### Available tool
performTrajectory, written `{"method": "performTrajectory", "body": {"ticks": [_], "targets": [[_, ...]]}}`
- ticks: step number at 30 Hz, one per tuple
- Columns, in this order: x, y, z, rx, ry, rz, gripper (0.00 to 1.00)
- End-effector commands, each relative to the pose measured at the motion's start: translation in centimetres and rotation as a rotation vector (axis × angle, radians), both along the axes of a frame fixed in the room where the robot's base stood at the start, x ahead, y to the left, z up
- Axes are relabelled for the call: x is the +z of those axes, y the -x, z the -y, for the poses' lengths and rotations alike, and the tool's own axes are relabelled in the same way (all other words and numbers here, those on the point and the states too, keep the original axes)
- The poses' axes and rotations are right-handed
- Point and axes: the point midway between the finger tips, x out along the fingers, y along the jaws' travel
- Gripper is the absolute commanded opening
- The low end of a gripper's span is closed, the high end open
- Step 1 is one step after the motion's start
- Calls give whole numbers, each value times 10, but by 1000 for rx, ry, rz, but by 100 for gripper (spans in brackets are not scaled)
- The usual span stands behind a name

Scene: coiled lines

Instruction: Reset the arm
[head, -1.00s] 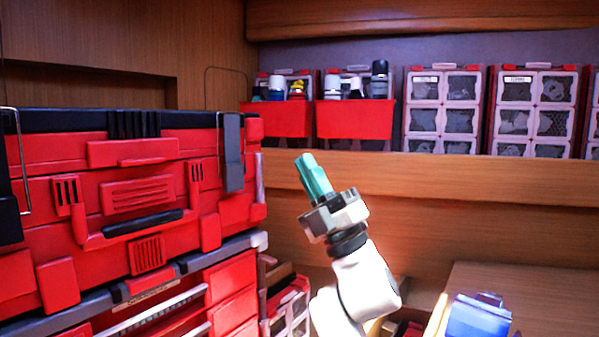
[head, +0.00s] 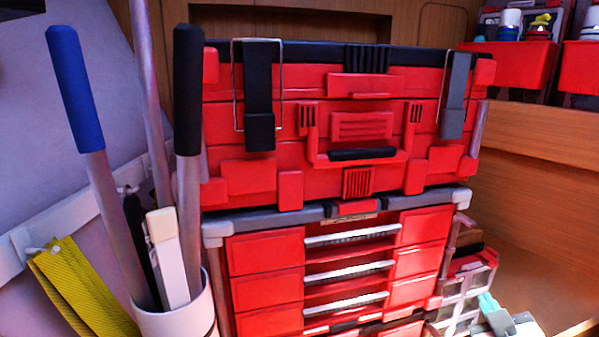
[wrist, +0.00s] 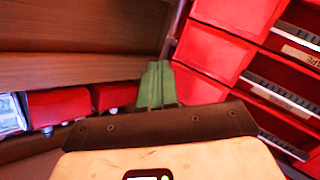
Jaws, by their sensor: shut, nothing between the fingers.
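My gripper (head: 487,304) shows at the bottom right edge of the head view, where only its teal fingers and part of the pale wrist are in frame. In the wrist view its green fingers (wrist: 156,85) are together, with nothing between them. It is in front of the wooden shelving, to the right of the red tool chest (head: 275,262). Most of my arm is outside the head view.
A white bin (head: 185,322) with long-handled tools stands at left, beside a yellow strap (head: 80,292). Red bins (head: 515,62) line the upper right shelf. A small clear-drawer organizer (head: 465,295) stands right of the chest.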

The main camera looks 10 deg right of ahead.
Motion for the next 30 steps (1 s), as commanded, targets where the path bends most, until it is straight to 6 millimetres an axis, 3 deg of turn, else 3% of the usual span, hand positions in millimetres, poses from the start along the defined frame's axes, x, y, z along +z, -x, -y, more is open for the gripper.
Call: {"method": "performTrajectory", "body": {"ticks": [1,6,12,18,21,30], "targets": [[-34,10,-13,11,-81,-87,0],[-131,60,-56,24,-323,-384,0],[-217,150,-108,23,-541,-765,0],[-254,232,-139,5,-653,-1063,0],[-260,254,-145,-3,-675,-1142,0],[-261,263,-148,-6,-683,-1171,0]]}}
